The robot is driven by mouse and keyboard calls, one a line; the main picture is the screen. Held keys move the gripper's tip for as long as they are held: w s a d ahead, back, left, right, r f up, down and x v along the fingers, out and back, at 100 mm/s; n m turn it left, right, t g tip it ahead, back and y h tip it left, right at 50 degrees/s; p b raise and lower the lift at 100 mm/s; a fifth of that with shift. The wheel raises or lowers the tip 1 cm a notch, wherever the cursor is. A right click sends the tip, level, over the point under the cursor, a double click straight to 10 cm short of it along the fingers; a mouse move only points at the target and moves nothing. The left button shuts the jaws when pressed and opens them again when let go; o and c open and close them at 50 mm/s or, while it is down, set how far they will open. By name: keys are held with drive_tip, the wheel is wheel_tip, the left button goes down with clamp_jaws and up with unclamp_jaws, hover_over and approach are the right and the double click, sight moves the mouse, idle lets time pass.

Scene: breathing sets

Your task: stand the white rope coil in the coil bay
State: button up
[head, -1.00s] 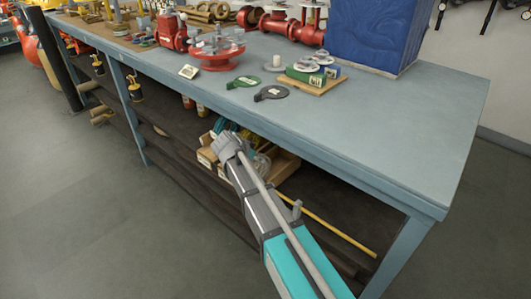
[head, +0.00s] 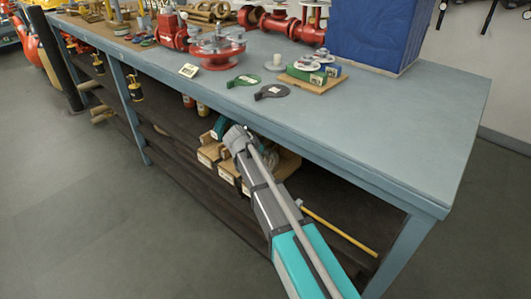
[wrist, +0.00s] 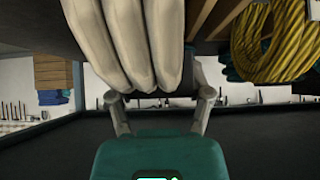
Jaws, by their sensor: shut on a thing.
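The white rope coil (wrist: 122,45) fills the upper left of the wrist view, its thick strands close to the camera. My gripper (wrist: 160,94) is shut on it, one finger on each side at the coil's lower edge. In the head view my gripper (head: 237,138) reaches under the blue-grey bench top, at the labelled wooden bays (head: 208,153) on the shelf. The white coil cannot be made out there. I cannot tell which bay is the coil bay, or whether the coil touches the wood.
A yellow rope coil (wrist: 268,40) hangs or stands to the right of the white one, near wooden slats (wrist: 205,18). The bench top (head: 420,140) overhangs the shelf. A yellow rod (head: 340,232) lies on the shelf to the right of my arm.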

drive_tip(key=shift+f, duration=0.15)
drive_tip(key=o, duration=1.3)
drive_tip(key=shift+o, duration=0.2)
drive_tip(key=shift+r, duration=0.25)
drive_tip(key=shift+p+v, duration=0.75)
drive_tip(key=shift+v, duration=0.15)
drive_tip(key=p+v, duration=0.5)
drive_tip(key=v, duration=0.2)
drive_tip(key=shift+s+r, duration=0.25)
drive_tip(key=shift+r, duration=0.05)
drive_tip(key=shift+p+v, duration=1)
drive_tip(key=shift+v, duration=0.2)
drive_tip(key=shift+a, duration=0.15)
